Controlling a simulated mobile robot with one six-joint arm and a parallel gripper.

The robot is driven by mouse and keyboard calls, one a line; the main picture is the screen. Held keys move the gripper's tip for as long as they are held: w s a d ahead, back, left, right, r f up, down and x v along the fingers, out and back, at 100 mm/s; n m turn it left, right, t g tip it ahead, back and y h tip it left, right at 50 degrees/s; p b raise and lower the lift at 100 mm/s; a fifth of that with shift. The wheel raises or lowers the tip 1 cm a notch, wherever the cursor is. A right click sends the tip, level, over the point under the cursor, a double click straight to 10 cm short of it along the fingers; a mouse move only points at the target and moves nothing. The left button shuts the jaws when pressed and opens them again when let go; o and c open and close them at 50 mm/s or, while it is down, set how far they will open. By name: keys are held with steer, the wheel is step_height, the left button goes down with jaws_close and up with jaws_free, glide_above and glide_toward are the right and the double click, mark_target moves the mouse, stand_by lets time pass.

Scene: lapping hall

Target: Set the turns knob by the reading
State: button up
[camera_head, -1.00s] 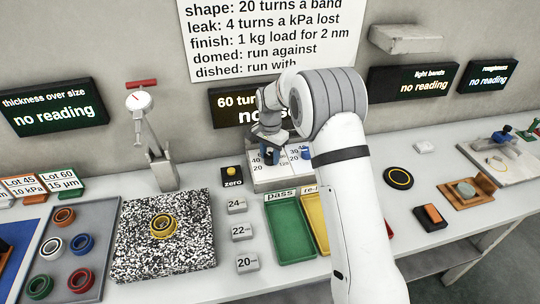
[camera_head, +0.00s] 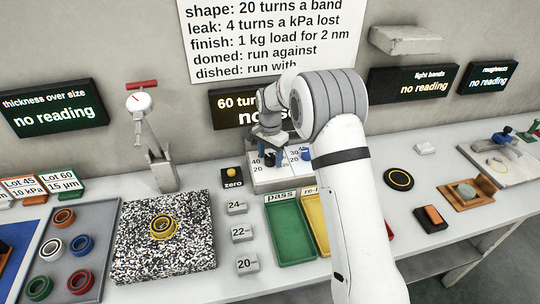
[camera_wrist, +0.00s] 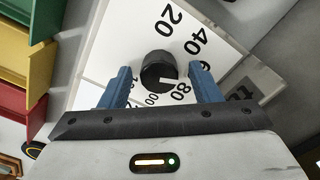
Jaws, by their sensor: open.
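The black turns knob (camera_wrist: 158,70) sits on a white dial plate (camera_wrist: 140,30) marked 20, 40, 60, 80 and 100. In the wrist view the knob's white mark points toward the 80 side. My gripper (camera_wrist: 162,82) is open, with one blue finger on each side of the knob and gaps to it. In the head view my gripper (camera_head: 274,155) is over the dial box (camera_head: 268,185) at the back of the bench. The display behind my arm (camera_head: 228,104) shows "60 tur…" and part of "no"; the rest is hidden.
A blue knob (camera_head: 306,153) stands just right on the same box. A speckled plate (camera_head: 140,240) with a yellow ring and a gauge stand (camera_head: 160,165) lie left.

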mark_target(270, 156)
step_height(270, 156, up, 7)
steer(key=shift+r, duration=0.35)
stand_by(0.3)
